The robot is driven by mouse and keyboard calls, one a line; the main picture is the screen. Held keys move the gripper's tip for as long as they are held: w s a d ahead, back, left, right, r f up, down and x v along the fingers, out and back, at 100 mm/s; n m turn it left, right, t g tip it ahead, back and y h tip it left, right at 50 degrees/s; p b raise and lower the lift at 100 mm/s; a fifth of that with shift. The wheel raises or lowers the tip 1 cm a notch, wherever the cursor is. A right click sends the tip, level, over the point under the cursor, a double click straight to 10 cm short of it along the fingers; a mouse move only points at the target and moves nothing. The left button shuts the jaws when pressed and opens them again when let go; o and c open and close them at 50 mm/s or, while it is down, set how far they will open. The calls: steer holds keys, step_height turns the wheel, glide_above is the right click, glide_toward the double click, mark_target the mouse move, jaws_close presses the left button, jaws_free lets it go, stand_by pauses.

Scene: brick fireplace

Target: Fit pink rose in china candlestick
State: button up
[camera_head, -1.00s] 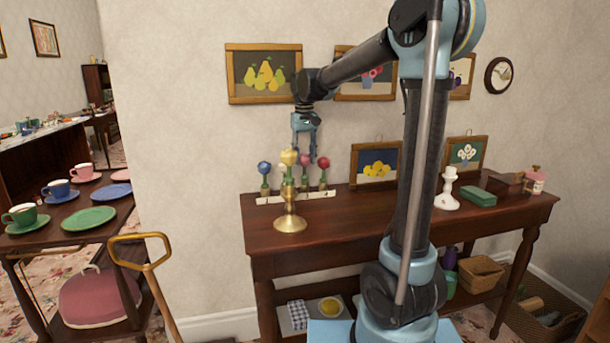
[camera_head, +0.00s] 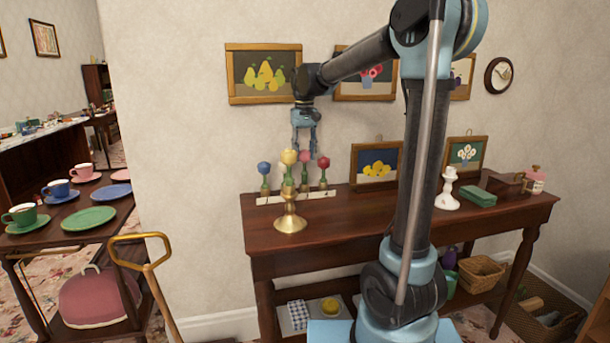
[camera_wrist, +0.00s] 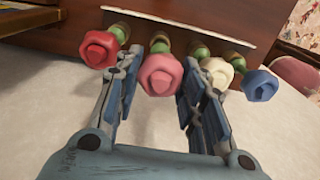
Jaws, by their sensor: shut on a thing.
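The pink rose (camera_wrist: 161,75) has a pink bloom and a green stem. It stands in a white strip holder (camera_head: 268,199) on the dark sideboard, between the red rose (camera_wrist: 100,50) and the white rose (camera_wrist: 217,73). My gripper (camera_head: 305,152) points down from above, its fingers on either side of the pink rose (camera_head: 306,158) and shut on it. Its stem still lines up with the row. The white china candlestick (camera_head: 448,190) stands upright on the right of the sideboard, with nothing in its top, and my arm passes to its left.
A blue rose (camera_head: 264,168) is at the row's left end. Framed pictures (camera_head: 376,164) lean at the back. A green box (camera_head: 478,197) sits right of the china candlestick.

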steer(key=shift+r, duration=1)
